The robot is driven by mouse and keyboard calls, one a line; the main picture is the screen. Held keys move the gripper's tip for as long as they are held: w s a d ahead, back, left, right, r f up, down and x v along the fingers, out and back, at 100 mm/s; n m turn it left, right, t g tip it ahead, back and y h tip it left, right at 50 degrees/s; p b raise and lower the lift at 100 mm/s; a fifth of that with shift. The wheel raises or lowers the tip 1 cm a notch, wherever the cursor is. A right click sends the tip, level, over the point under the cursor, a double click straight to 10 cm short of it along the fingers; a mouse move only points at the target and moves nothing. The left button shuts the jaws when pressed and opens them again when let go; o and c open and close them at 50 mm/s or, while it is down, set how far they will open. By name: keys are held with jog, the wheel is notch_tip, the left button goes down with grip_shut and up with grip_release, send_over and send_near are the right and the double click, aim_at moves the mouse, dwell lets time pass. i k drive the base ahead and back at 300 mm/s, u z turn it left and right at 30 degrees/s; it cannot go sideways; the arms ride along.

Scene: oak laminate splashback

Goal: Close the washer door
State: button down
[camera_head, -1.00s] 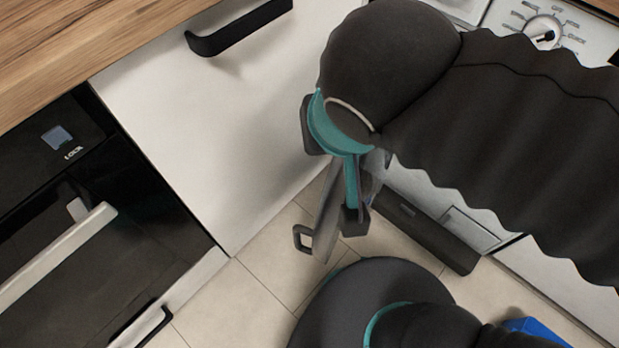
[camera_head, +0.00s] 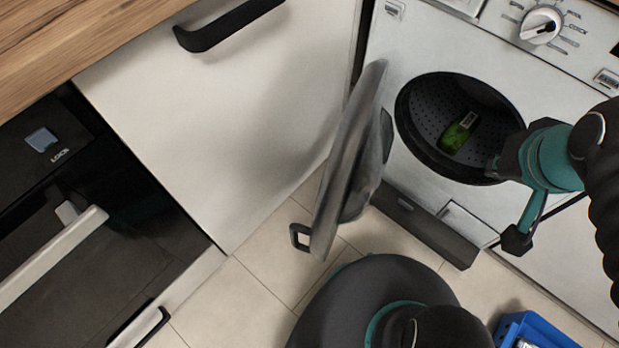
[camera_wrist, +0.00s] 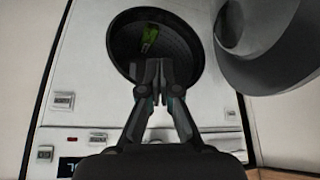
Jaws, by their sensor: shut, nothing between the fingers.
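The washer (camera_head: 390,50) is white, with its round drum opening uncovered. It also shows in the wrist view (camera_wrist: 85,75). The washer door (camera_head: 348,165) stands wide open to the left of the opening, seen nearly edge-on, with a dark handle (camera_head: 300,237) on its free edge. In the wrist view part of the round door (camera_wrist: 275,50) fills the upper right. My gripper (camera_head: 494,167) is at the right rim of the opening, well apart from the door. Its fingers (camera_wrist: 158,68) are together and empty. Whether they touch the washer is unclear.
A green item (camera_head: 459,132) lies inside the drum. A white cabinet front with a black handle (camera_head: 230,25) is behind the door. A black oven (camera_head: 90,230) stands at left. A blue crate (camera_head: 530,328) sits on the floor at lower right. Tiled floor lies below the door.

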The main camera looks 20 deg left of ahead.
aim_at(364, 106)
jog(key=z, duration=0.7)
jog(key=k, duration=1.05)
jog(key=u, duration=0.8)
